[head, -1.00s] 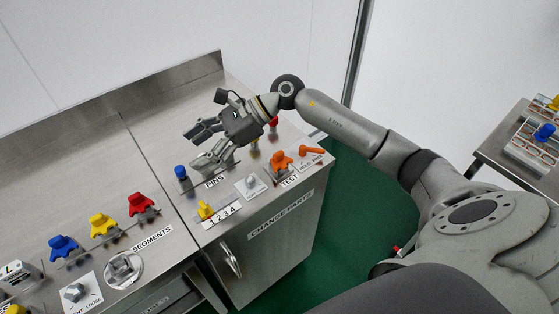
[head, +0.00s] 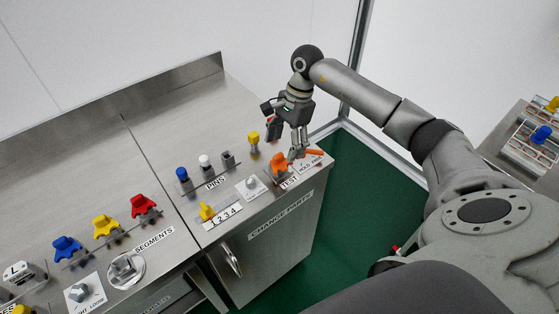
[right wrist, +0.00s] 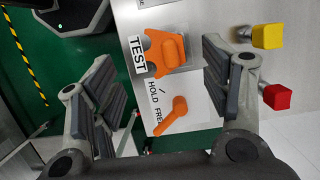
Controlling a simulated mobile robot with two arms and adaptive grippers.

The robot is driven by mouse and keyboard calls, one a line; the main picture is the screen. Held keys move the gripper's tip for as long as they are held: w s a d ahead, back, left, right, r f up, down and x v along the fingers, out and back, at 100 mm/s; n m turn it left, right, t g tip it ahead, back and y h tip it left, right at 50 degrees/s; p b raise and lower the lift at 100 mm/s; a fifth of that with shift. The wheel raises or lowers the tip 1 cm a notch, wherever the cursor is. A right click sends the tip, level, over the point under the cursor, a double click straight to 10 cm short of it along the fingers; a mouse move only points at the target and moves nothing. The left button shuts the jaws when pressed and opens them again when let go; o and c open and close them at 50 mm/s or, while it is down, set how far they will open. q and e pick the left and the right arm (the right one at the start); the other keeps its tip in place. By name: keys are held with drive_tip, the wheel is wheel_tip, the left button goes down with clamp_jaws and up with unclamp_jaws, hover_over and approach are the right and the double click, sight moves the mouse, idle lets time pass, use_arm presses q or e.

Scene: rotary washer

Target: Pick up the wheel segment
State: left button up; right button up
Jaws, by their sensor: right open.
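An orange segment-shaped piece (head: 278,162) sits at the TEST label near the cabinet top's right front edge. In the right wrist view the orange piece (right wrist: 166,52) shows between the spread fingers, toward the top. My right gripper (head: 298,152) is open, points down and hangs just beside and above the orange piece. I cannot tell whether it touches. Blue (head: 66,249), yellow (head: 104,226) and red (head: 143,207) segments stand in a row by the SEGMENTS label. My left gripper is out of view.
An orange HOLD/FREE lever (right wrist: 172,115) is close to the orange piece. Yellow (head: 253,138) and red (right wrist: 277,97) knobs stand behind. Blue (head: 182,174) and white (head: 204,161) pins stand left. A small yellow piece (head: 207,211) sits by the 1 2 3 4 label.

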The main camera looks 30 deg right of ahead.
sight(280, 156)
drive_tip(key=p+x, duration=0.2)
drive_tip(key=x, duration=0.2)
drive_tip(key=shift+w, duration=0.2)
drive_tip(key=shift+a+f, duration=0.15)
drive_tip(key=shift+f, duration=0.45)
drive_tip(key=c, duration=1.3)
